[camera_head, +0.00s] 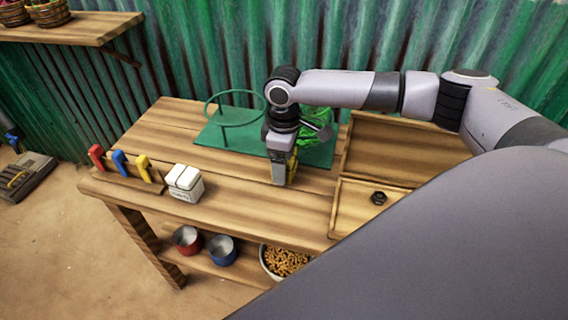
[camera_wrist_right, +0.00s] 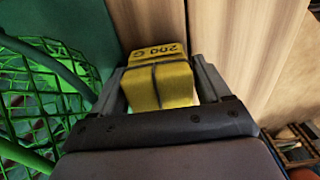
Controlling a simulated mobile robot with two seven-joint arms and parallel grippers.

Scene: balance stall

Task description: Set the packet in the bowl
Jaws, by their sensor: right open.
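A yellow packet (camera_wrist_right: 158,78) marked "200 G", with dark cord around it, stands between the fingers of my right gripper (camera_wrist_right: 160,85) in the right wrist view. The fingers are open, with a gap beside the packet. In the head view my right gripper (camera_head: 281,168) points down at the table, and only a bit of the yellow packet (camera_head: 291,165) shows beside it. A green wire-mesh bowl (camera_head: 318,128) sits on a green board, just behind the gripper and partly hidden by my arm. Its mesh (camera_wrist_right: 35,95) fills the left of the wrist view. My left gripper is not in view.
A green ring stand (camera_head: 237,123) rises from the green board (camera_head: 212,138). A divided wooden tray (camera_head: 385,150) holds a dark nut (camera_head: 378,198). A white box (camera_head: 184,184) and a rack of coloured clips (camera_head: 122,166) stand at left. The front middle of the table is clear.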

